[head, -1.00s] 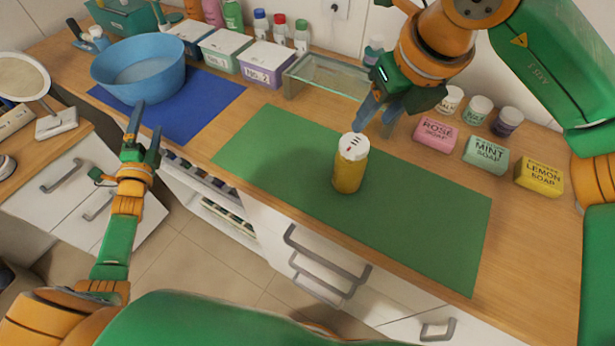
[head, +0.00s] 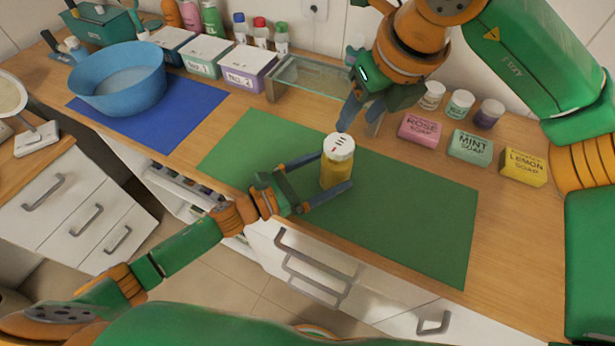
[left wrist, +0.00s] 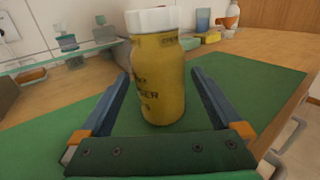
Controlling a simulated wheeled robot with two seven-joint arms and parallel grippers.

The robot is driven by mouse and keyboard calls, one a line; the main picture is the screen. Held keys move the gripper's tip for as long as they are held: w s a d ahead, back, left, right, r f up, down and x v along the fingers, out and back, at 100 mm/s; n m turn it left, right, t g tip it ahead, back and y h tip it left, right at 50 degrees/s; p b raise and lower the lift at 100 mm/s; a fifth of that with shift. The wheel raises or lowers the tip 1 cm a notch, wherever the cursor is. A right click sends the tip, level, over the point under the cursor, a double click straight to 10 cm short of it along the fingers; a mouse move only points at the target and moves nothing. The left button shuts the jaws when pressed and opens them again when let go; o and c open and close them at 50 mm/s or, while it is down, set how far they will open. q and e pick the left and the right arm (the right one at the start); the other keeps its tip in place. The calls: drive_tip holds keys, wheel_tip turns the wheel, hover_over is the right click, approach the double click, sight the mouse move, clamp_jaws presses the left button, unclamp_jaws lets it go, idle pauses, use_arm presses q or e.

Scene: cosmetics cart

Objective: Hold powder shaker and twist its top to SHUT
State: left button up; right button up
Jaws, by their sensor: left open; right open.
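The powder shaker is a yellow bottle (head: 336,174) with a white top (head: 339,147), standing upright on the green mat (head: 420,215). Dark and red marks show on the top. My left gripper (head: 333,172) is open, with one finger on each side of the yellow body, low down. In the left wrist view, the shaker (left wrist: 160,85) stands between the two spread fingers, with gaps visible on both sides. My right gripper (head: 362,118) is above and just behind the shaker, fingers pointing down, apart from the top. The spacing of its fingers is hard to see.
A glass shelf stand (head: 315,82) is behind the mat. Soap boxes, pink (head: 419,130), mint (head: 470,147) and yellow (head: 523,167), sit at the right with small jars behind. A blue basin (head: 118,80) rests on a blue mat at the left. The mat's right part is clear.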

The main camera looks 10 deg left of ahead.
use_arm(q)
drive_tip(key=shift+x, duration=1.15)
